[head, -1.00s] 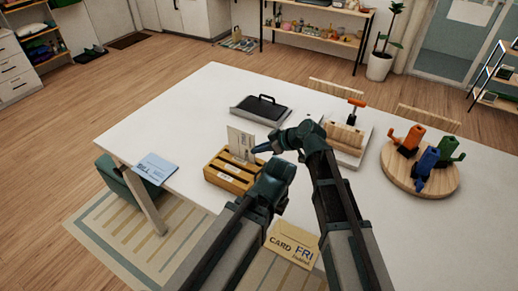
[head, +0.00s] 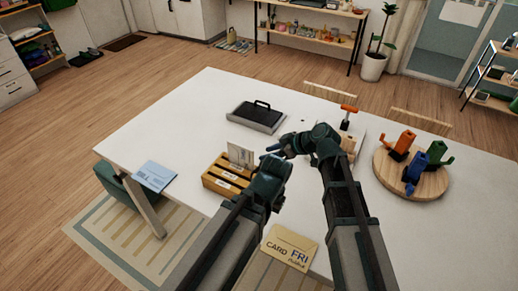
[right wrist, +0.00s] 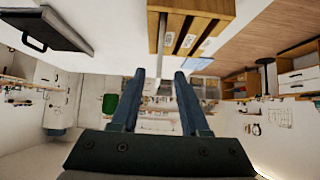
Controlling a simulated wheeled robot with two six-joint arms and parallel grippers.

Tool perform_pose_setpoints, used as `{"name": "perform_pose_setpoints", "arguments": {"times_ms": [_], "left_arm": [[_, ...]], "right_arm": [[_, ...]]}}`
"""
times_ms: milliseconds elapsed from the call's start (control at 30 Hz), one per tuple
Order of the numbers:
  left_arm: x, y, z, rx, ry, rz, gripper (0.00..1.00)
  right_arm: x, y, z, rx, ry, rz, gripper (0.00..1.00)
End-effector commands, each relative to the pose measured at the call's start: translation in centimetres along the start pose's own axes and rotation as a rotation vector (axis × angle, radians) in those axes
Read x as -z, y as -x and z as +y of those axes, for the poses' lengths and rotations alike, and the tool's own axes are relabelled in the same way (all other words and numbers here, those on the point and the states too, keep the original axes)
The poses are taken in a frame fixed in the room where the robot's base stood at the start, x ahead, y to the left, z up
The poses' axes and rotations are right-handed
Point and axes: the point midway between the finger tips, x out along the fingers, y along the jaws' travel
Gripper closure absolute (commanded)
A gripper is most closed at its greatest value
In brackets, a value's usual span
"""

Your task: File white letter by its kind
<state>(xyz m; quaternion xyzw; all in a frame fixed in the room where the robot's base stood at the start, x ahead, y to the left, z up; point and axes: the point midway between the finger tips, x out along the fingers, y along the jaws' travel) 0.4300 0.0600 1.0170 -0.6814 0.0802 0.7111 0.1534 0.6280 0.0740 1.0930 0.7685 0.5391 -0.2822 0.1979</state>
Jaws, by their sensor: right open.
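The white letter (head: 240,156) stands upright in a slot of the wooden sorter (head: 212,184), which has labels on its front. In the right wrist view the letter (right wrist: 160,33) shows as a thin pale edge at the sorter (right wrist: 228,8), ahead of my fingers. My right gripper (head: 272,152) is open and empty, just right of the letter and apart from it. Its two fingers (right wrist: 160,78) show a clear gap in the right wrist view. My left arm reaches in front of the sorter's right side; its fingers cannot be made out.
A blue bill envelope (head: 155,176) lies at the table's left edge. A yellow card envelope (head: 289,247) lies near the front. A dark-topped tray (head: 257,116) is behind the sorter. A round wooden board (head: 428,186) with coloured figures stands right. The white table (head: 200,120) is clear at back left.

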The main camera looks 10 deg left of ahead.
Motion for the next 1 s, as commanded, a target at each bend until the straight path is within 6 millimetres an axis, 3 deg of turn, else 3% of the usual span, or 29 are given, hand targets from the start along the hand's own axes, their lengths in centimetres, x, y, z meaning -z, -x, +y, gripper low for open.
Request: {"name": "perform_pose_setpoints", "arguments": {"times_ms": [33, 100, 300, 833, 933, 1000], "left_arm": [[-0.1, 1.5, -0.1, 0.000, 0.000, 0.000, 1.00], [-0.1, 2.3, -0.2, 0.000, -0.001, 0.000, 1.00], [-0.2, 3.8, -0.4, 0.000, 0.001, 0.000, 1.00], [-0.2, 4.2, -0.4, -0.001, 0.003, 0.000, 1.00], [-0.2, 4.2, -0.4, -0.001, 0.003, 0.000, 1.00], [-0.2, 4.2, -0.4, -0.001, 0.003, 0.000, 1.00]], "right_arm": [[0.5, 1.7, -0.1, -0.002, -0.002, 0.000, 0.55], [0.4, 3.0, -0.1, -0.001, -0.001, 0.000, 0.55], [0.2, 5.7, 0.0, -0.001, 0.000, -0.001, 0.55], [-0.2, 6.6, 0.0, 0.000, -0.004, -0.004, 0.55], [-1.4, 7.0, -0.4, -0.003, -0.060, -0.048, 0.55], [-3.4, 7.7, -0.9, -0.017, -0.153, -0.117, 0.55]]}}
